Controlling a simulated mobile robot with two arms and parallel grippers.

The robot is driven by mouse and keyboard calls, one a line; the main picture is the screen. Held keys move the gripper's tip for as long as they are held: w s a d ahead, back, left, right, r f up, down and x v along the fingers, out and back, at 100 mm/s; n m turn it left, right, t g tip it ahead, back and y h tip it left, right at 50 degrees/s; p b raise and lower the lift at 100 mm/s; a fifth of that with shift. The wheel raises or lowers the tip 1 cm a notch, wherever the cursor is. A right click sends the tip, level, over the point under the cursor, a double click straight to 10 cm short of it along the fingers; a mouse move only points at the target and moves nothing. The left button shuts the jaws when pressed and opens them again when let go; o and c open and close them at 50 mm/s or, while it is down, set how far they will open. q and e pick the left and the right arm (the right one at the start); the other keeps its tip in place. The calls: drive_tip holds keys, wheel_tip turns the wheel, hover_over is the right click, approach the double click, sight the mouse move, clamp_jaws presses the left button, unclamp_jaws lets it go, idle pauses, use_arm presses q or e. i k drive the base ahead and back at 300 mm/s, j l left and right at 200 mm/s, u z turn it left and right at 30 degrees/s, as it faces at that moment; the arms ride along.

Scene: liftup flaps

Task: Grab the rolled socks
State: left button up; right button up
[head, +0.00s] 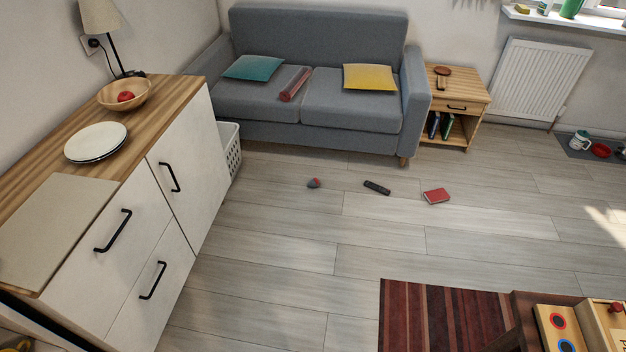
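A small grey and red bundle (313,183), which looks like the rolled socks, lies on the wooden floor in front of the sofa. It is small in the head view, so its folds cannot be made out. It lies to the left of a dark remote control (376,187) and apart from it. Neither of my grippers can be made out in the head view.
A red book (437,196) lies right of the remote. The grey sofa (330,117) stands behind, a white cabinet (150,225) on the left with a white basket (232,150) beyond it. A striped rug (440,318) lies in front. The floor between is clear.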

sight(314, 183)
drive_tip(key=i+l+u, duration=0.1)
drive_tip(key=i+l, duration=0.15)
drive_tip(key=i+l+u, duration=0.1)
drive_tip(key=i+l, duration=0.15)
drive_tip(key=l, duration=0.25)
drive_tip(key=i+j, duration=0.25)
drive_tip(key=i, duration=0.2)
drive_tip(key=i+j+z, duration=0.15)
drive_tip(key=i, duration=0.35)
